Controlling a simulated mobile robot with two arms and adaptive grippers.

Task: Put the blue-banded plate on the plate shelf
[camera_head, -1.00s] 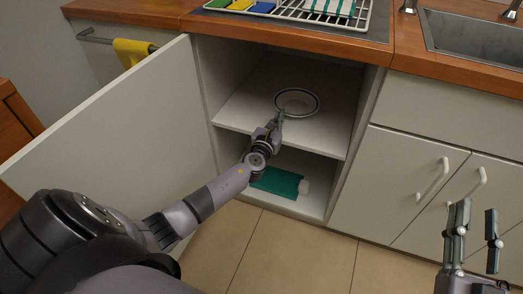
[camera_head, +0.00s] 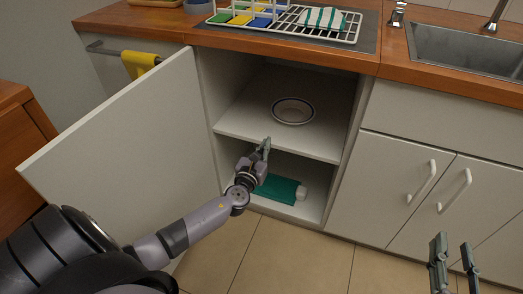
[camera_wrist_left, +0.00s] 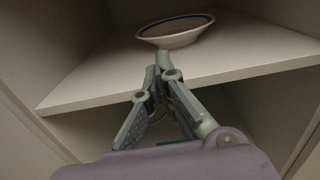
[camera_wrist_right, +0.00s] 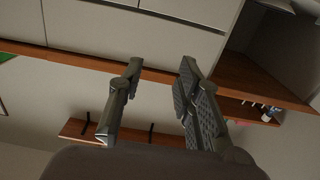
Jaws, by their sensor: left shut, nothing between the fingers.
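The blue-banded plate (camera_head: 293,111), white with a dark blue rim line, rests upright on the plate shelf (camera_head: 243,122), the upper shelf inside the open cabinet. It also shows in the left wrist view (camera_wrist_left: 176,38), ahead of the fingertips. My left gripper (camera_head: 265,146) is shut and empty, in front of the shelf's front edge and apart from the plate. In the left wrist view its fingers (camera_wrist_left: 158,72) come together at the tips. My right gripper (camera_head: 455,252) is open and empty in front of the closed cabinets at right; its spread fingers also show in the right wrist view (camera_wrist_right: 160,68).
A dish rack (camera_head: 345,35) and a sink (camera_head: 465,55) are on the counter above. A yellow towel (camera_head: 140,62) hangs at left.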

